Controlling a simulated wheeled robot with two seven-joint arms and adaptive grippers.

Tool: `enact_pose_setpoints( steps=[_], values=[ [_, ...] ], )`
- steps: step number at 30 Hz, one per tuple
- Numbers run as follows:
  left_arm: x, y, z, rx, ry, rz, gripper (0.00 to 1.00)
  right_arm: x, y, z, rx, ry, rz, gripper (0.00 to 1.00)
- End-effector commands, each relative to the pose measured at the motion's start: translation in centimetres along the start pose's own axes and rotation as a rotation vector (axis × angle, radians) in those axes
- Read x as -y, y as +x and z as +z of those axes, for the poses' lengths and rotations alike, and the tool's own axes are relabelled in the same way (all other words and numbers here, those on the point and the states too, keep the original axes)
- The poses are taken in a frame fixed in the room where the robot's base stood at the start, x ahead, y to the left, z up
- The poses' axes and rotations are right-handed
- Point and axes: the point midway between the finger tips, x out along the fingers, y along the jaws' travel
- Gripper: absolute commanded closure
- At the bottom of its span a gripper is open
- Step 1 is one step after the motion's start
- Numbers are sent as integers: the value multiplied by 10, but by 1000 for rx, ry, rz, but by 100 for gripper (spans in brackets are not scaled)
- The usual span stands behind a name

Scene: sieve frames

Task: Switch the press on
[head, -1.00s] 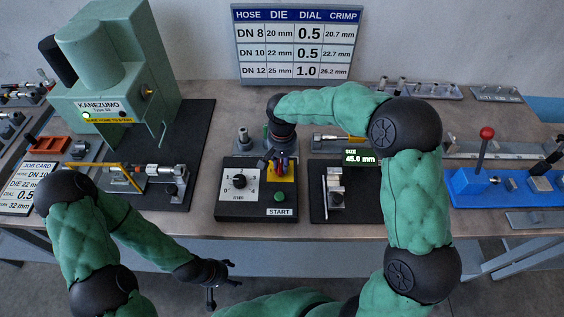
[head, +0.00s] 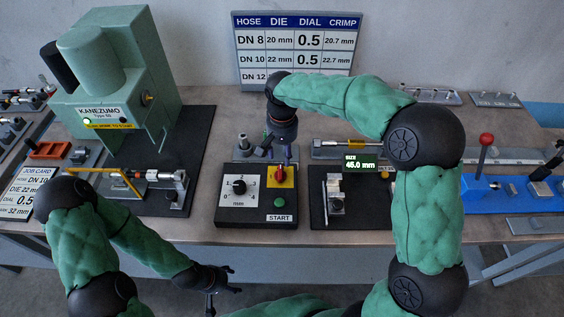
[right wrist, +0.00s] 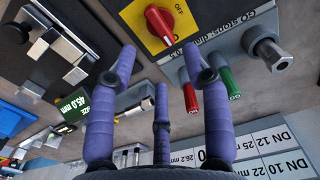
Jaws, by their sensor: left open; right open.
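The green press (head: 103,62), labelled KANEZUMO, stands at the back left with a small green light glowing on its front. The control box (head: 232,212) carries a white dial (head: 239,187), a green START button (head: 279,202) and a red rotary switch (head: 280,174) on a yellow plate. The right wrist view shows the red switch (right wrist: 160,24) turned at a slant, with OFF beside it. My right gripper (head: 278,152) is open and empty just behind the switch, apart from it. My left gripper (head: 222,280) is open and empty in front of the table.
A grey stop block (right wrist: 240,50) with red and green pins lies close to my right fingers. A size gauge (head: 335,192) with a lit 45.0 mm display stands right of the control box. A blue fixture (head: 490,196) with a red-knobbed lever is farther right.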

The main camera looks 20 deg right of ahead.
Motion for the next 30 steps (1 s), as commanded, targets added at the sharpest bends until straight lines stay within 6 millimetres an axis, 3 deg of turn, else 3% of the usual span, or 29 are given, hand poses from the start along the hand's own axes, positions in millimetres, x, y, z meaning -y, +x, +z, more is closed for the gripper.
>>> enact_pose_setpoints(
  steps=[3,9,30],
  values=[
    [0,0,0,0,0,0,37,1,-20,0,-2,-1,0,51],
    [0,0,0,0,0,0,37,0,-37,0,0,0,0,51],
    [0,0,0,0,0,0,37,0,-39,0,1,0,1,51]
  ],
)
